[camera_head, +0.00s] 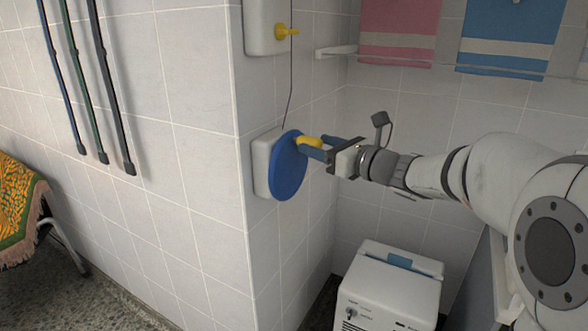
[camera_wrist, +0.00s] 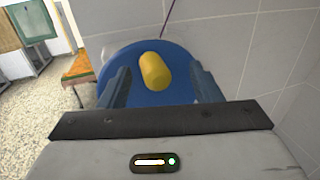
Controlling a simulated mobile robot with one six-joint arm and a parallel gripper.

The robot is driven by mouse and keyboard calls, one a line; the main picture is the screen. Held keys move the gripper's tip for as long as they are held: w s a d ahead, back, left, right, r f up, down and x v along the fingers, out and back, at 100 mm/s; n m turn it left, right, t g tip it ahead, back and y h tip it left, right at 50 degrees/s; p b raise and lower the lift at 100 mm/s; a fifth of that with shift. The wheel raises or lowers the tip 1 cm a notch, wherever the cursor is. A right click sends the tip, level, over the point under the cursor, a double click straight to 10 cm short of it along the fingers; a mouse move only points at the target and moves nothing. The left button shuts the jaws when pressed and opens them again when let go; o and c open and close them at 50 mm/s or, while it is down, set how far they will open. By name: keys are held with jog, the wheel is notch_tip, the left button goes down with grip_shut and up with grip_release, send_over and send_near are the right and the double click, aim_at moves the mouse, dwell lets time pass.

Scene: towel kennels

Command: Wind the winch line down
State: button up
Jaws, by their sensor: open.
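The winch is a blue disc (camera_head: 288,172) on a white box (camera_head: 262,163) fixed to the tiled wall, with a yellow handle knob (camera_head: 309,141) on its face. A thin dark line (camera_head: 290,85) runs up from it past a yellow cleat (camera_head: 287,31). My gripper (camera_head: 318,149) is open at the disc, its blue fingers around or beside the knob in the head view. In the wrist view the blue disc (camera_wrist: 118,66) fills the middle, and the yellow knob (camera_wrist: 156,71) lies between the two open fingers (camera_wrist: 160,88), with gaps on both sides.
Pink (camera_head: 400,32) and blue (camera_head: 513,34) towels hang on a rail at the back. A white box-like unit (camera_head: 390,285) stands on the floor below my arm. A table with a patterned cloth (camera_head: 18,210) stands at far left.

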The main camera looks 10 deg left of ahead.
jog(key=d, duration=0.2)
jog(key=s+d, duration=0.2)
jog(key=d, duration=0.1)
jog(key=shift+d, duration=0.3)
jog(key=s+d+f+n+g+h+p, duration=0.1)
jog(key=s+f+n+g+h+p, duration=0.15)
jog(key=s+n+p, duration=0.4)
jog(key=s+d+f+n+g+h+p, duration=0.1)
jog(key=s+n+g+h+p, duration=0.25)
jog(key=s+n, duration=0.5)
jog(key=s+d+n+g+h+p, duration=0.1)
jog(key=s+d+n+h+p, duration=0.5)
jog(key=s+d+n+h, duration=0.3)
jog(key=shift+s+d+f+n, duration=0.35)
jog(key=shift+s+d+n, duration=0.15)
jog(key=shift+s+d, duration=1.05)
